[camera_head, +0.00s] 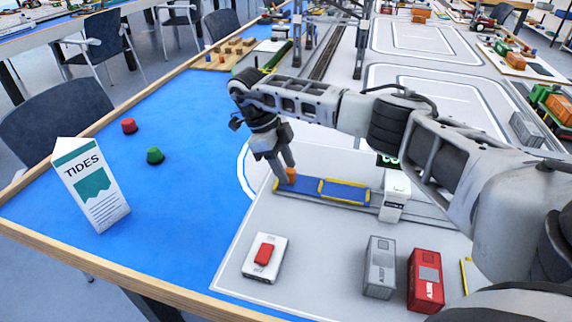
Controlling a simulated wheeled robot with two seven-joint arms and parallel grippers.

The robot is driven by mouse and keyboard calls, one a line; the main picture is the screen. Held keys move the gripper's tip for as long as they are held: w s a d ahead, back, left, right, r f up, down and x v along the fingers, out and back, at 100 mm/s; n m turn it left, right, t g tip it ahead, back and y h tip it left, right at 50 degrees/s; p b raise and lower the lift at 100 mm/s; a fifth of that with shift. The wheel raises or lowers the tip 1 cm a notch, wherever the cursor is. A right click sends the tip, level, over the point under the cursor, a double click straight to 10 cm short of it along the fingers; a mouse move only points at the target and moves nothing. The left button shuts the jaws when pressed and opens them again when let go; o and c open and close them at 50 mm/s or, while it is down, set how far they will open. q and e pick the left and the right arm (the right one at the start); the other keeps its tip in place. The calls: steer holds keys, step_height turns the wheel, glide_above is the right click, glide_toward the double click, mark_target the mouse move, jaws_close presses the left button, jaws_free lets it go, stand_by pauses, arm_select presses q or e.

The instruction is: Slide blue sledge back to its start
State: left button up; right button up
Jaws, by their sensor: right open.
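The blue sledge (310,187), with yellow edging, lies at the left end of a grey rail (428,210) on the light grey board. An orange knob (291,175) stands up at the sledge's left end. My right gripper (283,168) points down at the knob, its fingertips beside it; it is open. Whether the fingers touch the knob cannot be told, as they partly cover it. A white device with a green display (395,192) stands at the sledge's right end. My left gripper is not in view.
A white box with a red button (265,256), a grey container (380,267) and a red container (425,280) stand in front of the rail. A TIDES carton (93,185), a green buoy (155,155) and a red buoy (129,126) stand left on blue.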

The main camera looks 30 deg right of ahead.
steer(key=p+v, duration=0.2)
steer(key=v, duration=1.3)
steer(key=shift+r, duration=0.4)
steer(key=shift+a, duration=0.1)
